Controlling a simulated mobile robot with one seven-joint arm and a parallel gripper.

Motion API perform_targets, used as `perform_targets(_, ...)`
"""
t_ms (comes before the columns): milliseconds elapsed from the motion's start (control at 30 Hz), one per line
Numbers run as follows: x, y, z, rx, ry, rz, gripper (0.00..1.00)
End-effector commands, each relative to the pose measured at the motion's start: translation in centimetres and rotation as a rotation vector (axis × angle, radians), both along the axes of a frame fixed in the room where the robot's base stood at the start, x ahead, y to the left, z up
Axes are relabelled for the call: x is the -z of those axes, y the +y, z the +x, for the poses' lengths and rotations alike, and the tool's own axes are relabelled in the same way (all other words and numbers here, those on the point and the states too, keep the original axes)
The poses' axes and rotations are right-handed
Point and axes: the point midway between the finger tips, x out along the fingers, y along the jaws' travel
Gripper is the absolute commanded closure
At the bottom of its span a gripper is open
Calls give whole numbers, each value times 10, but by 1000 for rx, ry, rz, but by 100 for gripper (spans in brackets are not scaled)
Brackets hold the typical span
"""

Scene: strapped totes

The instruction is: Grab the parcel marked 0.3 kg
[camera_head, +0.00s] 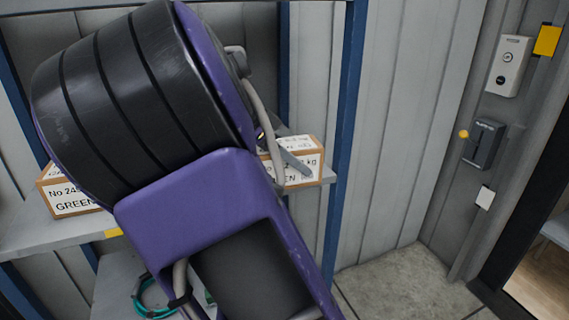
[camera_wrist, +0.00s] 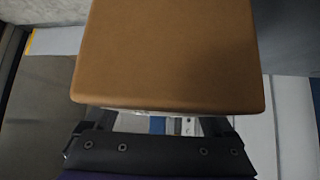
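A brown parcel with white labels (camera_head: 304,167) sits on the right end of the shelf. Its label shows "kg" and "EEN"; my arm hides the rest, so I cannot read the full weight. My gripper (camera_head: 288,158) is at this parcel, mostly hidden behind my purple arm, with one grey finger across it. In the wrist view a plain brown parcel face (camera_wrist: 168,50) fills the upper middle. Below it the two dark fingers of my gripper (camera_wrist: 160,122) stand apart, their far ends hidden by the parcel. I see no clear grip on it.
Another labelled parcel (camera_head: 72,198), marked "No 24" and "GREEN", sits on the grey shelf (camera_head: 45,232) at left. A blue upright (camera_head: 345,130) borders the shelf's right side. A teal cable coil (camera_head: 150,300) lies lower down. Floor (camera_head: 405,285) at right is clear.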

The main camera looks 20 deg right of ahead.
Motion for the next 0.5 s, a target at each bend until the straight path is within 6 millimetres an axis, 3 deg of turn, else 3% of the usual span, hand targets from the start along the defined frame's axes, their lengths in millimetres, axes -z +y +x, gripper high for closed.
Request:
perform_targets(67, 0, 0, 0, 0, 0, 0, 34)
perform_targets(367, 0, 0, 0, 0, 0, 0, 88)
perform_targets(500, -1, 0, 0, -1, -1, -1, 90)
